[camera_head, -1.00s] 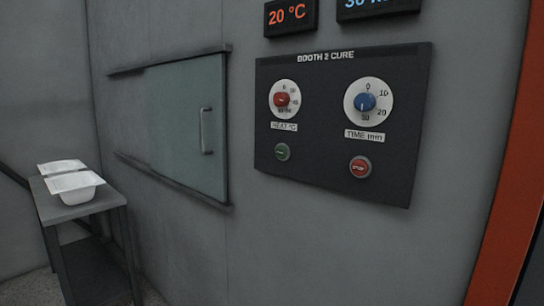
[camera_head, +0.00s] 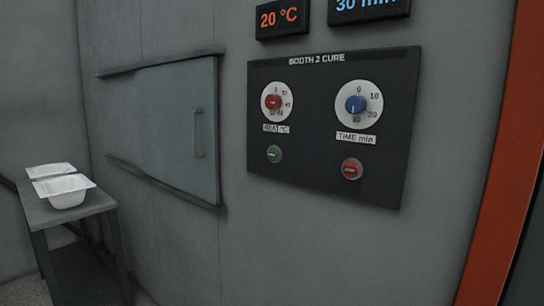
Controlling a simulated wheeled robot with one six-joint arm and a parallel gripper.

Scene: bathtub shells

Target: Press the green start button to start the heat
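The green start button (camera_head: 274,154) is on the lower left of the dark control panel (camera_head: 320,180), which is titled "BOOTH 2 CURE". It sits below the red heat knob (camera_head: 273,102) and its label. The red stop button (camera_head: 352,169) is to its right, below the blue time knob (camera_head: 356,104). The blue knob's pointer looks to be near 30. The orange display (camera_head: 280,18) above the panel reads 20 °C, and the blue display (camera_head: 368,8) reads 30 min. My gripper does not show in this view.
A sliding door (camera_head: 180,130) with a vertical handle (camera_head: 199,133) is shut in the grey wall left of the panel. An orange post (camera_head: 497,170) stands at right. The space before the panel looks clear.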

